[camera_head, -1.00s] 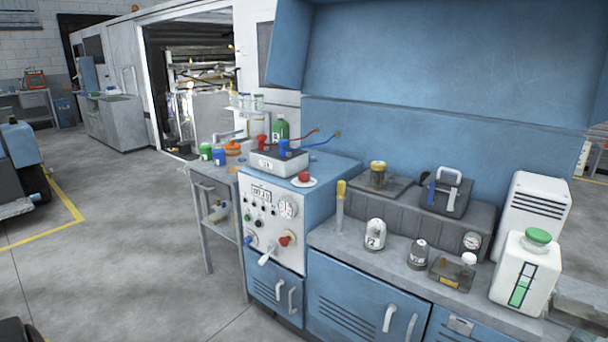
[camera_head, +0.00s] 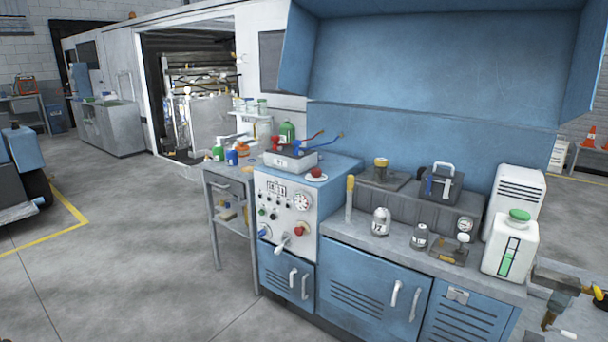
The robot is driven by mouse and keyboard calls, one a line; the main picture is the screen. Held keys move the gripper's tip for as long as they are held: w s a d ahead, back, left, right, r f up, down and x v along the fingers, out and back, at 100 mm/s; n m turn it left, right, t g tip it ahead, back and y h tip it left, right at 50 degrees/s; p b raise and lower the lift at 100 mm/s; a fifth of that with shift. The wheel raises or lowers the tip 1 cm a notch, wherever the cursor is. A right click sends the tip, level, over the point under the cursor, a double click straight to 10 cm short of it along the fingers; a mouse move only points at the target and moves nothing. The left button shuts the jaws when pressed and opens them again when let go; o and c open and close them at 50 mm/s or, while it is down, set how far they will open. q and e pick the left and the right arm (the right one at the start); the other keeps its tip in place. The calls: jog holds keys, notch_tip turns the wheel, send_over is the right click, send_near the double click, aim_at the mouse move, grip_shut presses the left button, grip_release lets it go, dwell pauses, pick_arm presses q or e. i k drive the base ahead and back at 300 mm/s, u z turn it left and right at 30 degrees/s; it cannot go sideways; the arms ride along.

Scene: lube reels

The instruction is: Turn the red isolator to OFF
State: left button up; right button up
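A red rotary knob (camera_head: 299,231), which looks like the red isolator, sits at the lower right of the white control panel (camera_head: 272,224) on the front of a blue cabinet. It is too small to read its position or any OFF mark. A white lever (camera_head: 282,243) and a blue knob (camera_head: 264,233) are to its left on the same panel. A round gauge (camera_head: 302,201) is above it. A separate red mushroom-shaped button (camera_head: 316,173) stands on top of the cabinet. Neither of my grippers is in view.
A blue workbench (camera_head: 375,280) adjoins the cabinet on the right, with a white jug (camera_head: 510,245) at its end. A small grey side table (camera_head: 230,184) stands to the left. Open grey floor (camera_head: 130,260) lies in front and left. A tool-like object (camera_head: 558,290) is at lower right.

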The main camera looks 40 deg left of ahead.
aim_at(315, 172)
jog(key=u, duration=0.7)
jog(key=i, duration=0.85)
jog(key=u, duration=0.65)
